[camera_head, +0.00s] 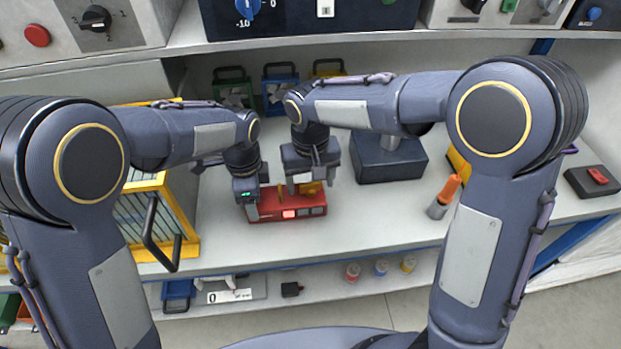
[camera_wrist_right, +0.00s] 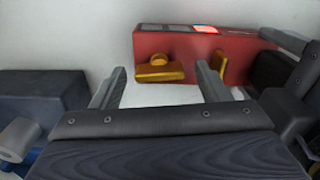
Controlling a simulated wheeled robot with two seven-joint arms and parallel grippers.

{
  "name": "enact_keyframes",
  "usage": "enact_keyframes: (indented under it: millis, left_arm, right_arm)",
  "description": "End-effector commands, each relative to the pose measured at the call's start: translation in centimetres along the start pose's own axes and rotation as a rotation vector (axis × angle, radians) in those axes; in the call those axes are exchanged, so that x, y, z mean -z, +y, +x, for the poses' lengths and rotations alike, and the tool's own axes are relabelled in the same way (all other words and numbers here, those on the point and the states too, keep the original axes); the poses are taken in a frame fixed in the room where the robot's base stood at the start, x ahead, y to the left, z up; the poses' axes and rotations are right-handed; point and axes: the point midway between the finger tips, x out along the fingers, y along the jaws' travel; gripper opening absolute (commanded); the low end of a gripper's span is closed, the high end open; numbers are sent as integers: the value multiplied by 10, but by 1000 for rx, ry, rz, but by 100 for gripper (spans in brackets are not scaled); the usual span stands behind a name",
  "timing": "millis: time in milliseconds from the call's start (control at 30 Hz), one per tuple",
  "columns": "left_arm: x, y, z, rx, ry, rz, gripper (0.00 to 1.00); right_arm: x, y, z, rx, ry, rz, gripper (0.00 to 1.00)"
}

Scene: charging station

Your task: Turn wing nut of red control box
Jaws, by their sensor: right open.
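The red control box (camera_head: 275,203) lies on the white work surface between my arms, with a lit red button on top. In the right wrist view the red box (camera_wrist_right: 190,45) shows a yellow wing nut (camera_wrist_right: 158,70) on its side. A second yellow part (camera_wrist_right: 220,60) is partly behind a finger. My right gripper (camera_head: 308,187) is over the box's right part. In its wrist view its open fingers (camera_wrist_right: 163,82) are on either side of the wing nut, with a visible gap. My left gripper (camera_head: 251,210) is at the box's left end; its fingers are mostly hidden.
A dark block (camera_head: 390,160) stands right of the box, with an orange-handled tool (camera_head: 444,197) farther right. A yellow-framed crate (camera_head: 188,248) is at left. The surface in front of the box is clear.

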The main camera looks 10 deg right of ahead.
Motion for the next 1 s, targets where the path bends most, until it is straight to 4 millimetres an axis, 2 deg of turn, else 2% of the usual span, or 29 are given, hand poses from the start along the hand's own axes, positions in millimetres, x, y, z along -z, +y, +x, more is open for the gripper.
enact_keyframes:
  millis: [167, 267, 700, 833, 1000]
  left_arm:
    - [0, 0, 0, 1, 1, -1, 32]
    - [0, 0, -1, 2, 1, -1, 32]
    - [0, -1, 0, 2, 1, -1, 32]
    - [0, -1, 0, 2, 1, -1, 32]
    - [0, -1, -1, 2, 1, -1, 32]
  right_arm:
    - [0, 0, -2, 0, 0, 0, 69]
    - [0, 0, -11, 0, 2, -1, 69]
    - [1, 0, -97, 2, 3, -1, 69]
    - [0, 0, -112, 1, 1, -1, 69]
    - [0, 0, -120, 1, 0, -1, 69]
